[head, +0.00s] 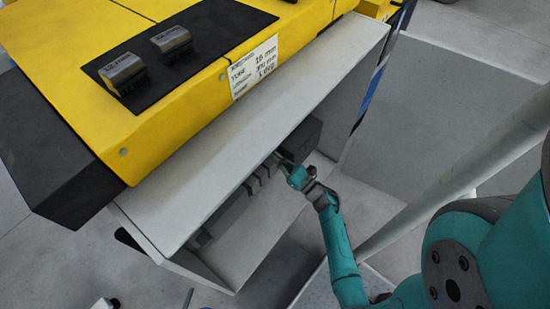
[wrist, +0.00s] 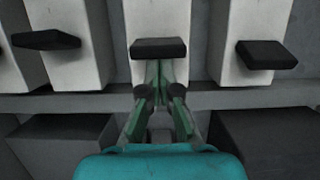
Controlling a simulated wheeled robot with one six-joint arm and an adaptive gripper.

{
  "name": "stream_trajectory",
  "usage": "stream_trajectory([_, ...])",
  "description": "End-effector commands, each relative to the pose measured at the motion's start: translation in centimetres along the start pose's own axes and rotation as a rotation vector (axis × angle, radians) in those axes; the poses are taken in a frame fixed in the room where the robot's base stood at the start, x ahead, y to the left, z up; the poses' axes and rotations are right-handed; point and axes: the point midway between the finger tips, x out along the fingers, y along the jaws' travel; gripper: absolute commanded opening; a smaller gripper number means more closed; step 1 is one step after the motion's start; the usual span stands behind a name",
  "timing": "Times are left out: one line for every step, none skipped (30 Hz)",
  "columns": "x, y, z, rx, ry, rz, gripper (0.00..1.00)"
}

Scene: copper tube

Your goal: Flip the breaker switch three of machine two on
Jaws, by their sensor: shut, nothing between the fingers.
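A row of white breakers with black switch levers fills the upper part of the wrist view. A middle lever (wrist: 158,48) is straight ahead of my gripper (wrist: 159,70), with other levers to its left (wrist: 46,40) and right (wrist: 266,54). My gripper's green fingers are shut and empty. Their tips are just under the middle lever; I cannot tell whether they touch it. In the head view my gripper (head: 285,164) reaches into the open grey cabinet (head: 232,168) under the yellow machine (head: 165,105). No number shows on the breakers, and the head view shows them only partly.
Dark blocks (wrist: 62,143) lie below the breaker row, left and right of my gripper. The cabinet's top panel overhangs the breakers closely. Its right side wall stands near my arm. A pale post (head: 465,172) rises at right, and floor is open beyond.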

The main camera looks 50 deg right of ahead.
Motion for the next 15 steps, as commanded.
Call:
stream_trajectory([-0.1,0.0,0.5,-0.005,0.031,-0.002,0.00])
stream_trajectory([-0.1,0.0,0.6,-0.004,0.052,-0.001,0.00])
stream_trajectory([-0.1,0.0,0.8,-0.005,0.078,-0.002,0.00])
stream_trajectory([-0.1,0.0,0.9,-0.005,0.097,-0.001,0.00])
stream_trajectory([-0.1,0.0,1.1,-0.005,0.116,-0.001,0.00])
stream_trajectory([-0.1,0.0,1.2,-0.004,0.142,-0.001,0.00])
stream_trajectory([-0.1,0.0,1.4,-0.005,0.159,0.000,0.00])
stream_trajectory([0.0,0.0,1.4,-0.002,0.159,0.000,0.00])
stream_trajectory([0.0,0.0,1.6,0.000,0.157,0.001,0.00])
stream_trajectory([0.0,0.0,1.7,-0.001,0.156,0.001,0.00])
stream_trajectory([0.0,0.0,1.9,-0.001,0.156,0.001,0.00])
stream_trajectory([0.1,0.0,2.0,-0.001,0.156,0.001,0.00])
stream_trajectory([0.1,0.0,2.2,-0.001,0.156,0.001,0.00])
stream_trajectory([0.1,0.0,2.3,0.000,0.156,0.001,0.00])
stream_trajectory([0.1,0.0,2.5,0.000,0.155,0.001,0.00])
